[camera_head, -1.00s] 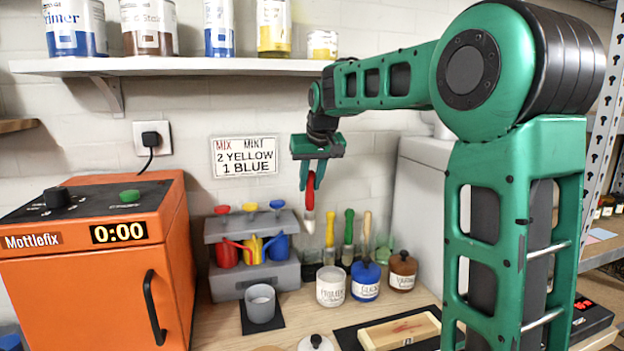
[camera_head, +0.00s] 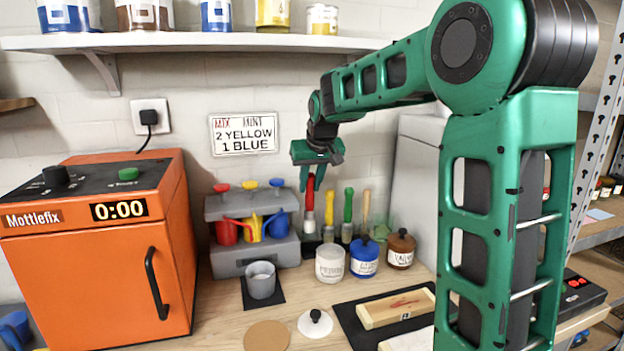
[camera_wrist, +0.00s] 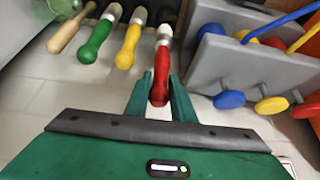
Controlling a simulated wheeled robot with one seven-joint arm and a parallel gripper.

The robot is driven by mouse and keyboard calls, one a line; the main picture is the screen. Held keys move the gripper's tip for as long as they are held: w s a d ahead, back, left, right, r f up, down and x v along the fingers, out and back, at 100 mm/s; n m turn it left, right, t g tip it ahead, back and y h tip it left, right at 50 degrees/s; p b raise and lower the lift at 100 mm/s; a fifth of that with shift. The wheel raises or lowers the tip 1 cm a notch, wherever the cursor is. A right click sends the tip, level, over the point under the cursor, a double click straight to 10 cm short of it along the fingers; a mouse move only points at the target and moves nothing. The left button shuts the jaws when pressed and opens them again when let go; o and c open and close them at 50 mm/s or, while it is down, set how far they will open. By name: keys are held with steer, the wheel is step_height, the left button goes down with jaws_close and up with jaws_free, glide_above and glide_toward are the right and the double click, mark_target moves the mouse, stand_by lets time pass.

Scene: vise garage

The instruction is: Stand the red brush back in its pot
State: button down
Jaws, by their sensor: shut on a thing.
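The red brush (camera_head: 310,200) hangs upright with its bristle end down, gripped by its red handle. My gripper (camera_head: 309,182) is shut on that handle; the wrist view also shows the red brush (camera_wrist: 161,72) between the fingers (camera_wrist: 162,98). A dark pot (camera_head: 311,243) stands below the brush, behind the white jar. The brush's lower end is at or just over the pot's rim; I cannot tell whether it is inside. A yellow brush (camera_head: 329,208), a green brush (camera_head: 348,207) and a wooden-handled brush (camera_head: 365,206) stand in a row to the right.
A white jar (camera_head: 330,264), a blue jar (camera_head: 364,258) and a brown jar (camera_head: 401,250) stand in front of the brushes. A grey cup (camera_head: 261,280) and white lid (camera_head: 315,322) sit in front.

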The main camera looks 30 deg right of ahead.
steer(key=shift+f, duration=1.5)
steer(key=c, duration=1.4)
jaws_free()
steer(key=shift+c, duration=0.2)
steer(key=shift+r, duration=0.1)
steer(key=v, duration=0.7)
steer(key=shift+s+r, duration=0.2)
steer(key=shift+r, duration=0.1)
